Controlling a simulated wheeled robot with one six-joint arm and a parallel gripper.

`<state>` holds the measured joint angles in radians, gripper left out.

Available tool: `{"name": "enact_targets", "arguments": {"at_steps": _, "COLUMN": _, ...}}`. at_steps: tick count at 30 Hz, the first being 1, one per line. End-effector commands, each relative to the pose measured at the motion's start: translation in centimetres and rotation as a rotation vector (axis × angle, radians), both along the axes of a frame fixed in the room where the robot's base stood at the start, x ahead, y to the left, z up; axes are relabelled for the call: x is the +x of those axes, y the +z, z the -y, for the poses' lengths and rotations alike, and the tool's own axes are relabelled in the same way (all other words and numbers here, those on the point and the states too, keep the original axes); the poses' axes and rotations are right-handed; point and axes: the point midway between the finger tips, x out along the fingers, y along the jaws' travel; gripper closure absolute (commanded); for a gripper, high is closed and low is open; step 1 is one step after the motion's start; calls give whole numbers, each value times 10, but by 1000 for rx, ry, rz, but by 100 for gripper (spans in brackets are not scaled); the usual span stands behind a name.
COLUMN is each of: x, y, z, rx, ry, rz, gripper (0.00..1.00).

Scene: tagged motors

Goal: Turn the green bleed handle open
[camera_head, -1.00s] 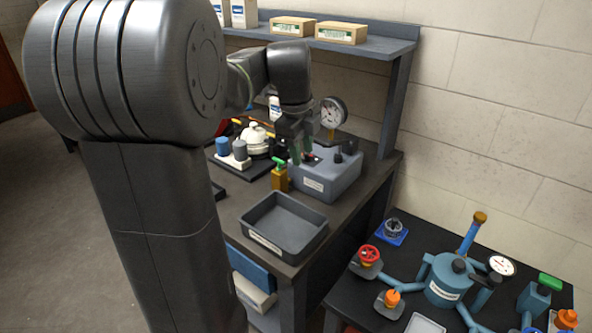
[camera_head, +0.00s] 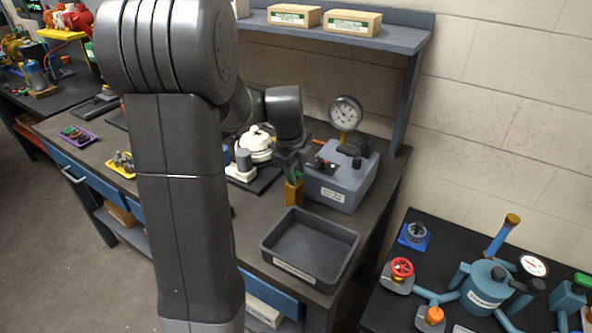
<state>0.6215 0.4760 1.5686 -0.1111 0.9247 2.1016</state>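The brass valve block (camera_head: 292,193) stands on the workbench, just left of the grey-blue box. Its green bleed handle (camera_head: 297,174) is on top and only partly visible. My gripper (camera_head: 293,168) points down right at the handle and covers part of it. I cannot tell whether the fingers touch the handle or how far apart they are. The handle's angle is also largely hidden.
The grey-blue box (camera_head: 345,186) with a pressure gauge (camera_head: 345,113) stands right of the valve. An empty dark tray (camera_head: 309,252) lies in front. A white fixture (camera_head: 255,146) is close on the left. Another green-handled fitting (camera_head: 568,297) is on the right table.

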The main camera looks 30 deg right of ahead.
Motion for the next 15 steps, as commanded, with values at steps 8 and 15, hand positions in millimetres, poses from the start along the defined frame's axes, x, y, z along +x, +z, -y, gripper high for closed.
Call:
{"name": "enact_targets", "arguments": {"at_steps": 8, "x": 0, "y": 0, "z": 0, "rx": 0, "ry": 0, "rz": 0, "gripper": 100}}
{"name": "enact_targets", "arguments": {"at_steps": 15, "x": 0, "y": 0, "z": 0, "rx": 0, "ry": 10, "rz": 0, "gripper": 100}}
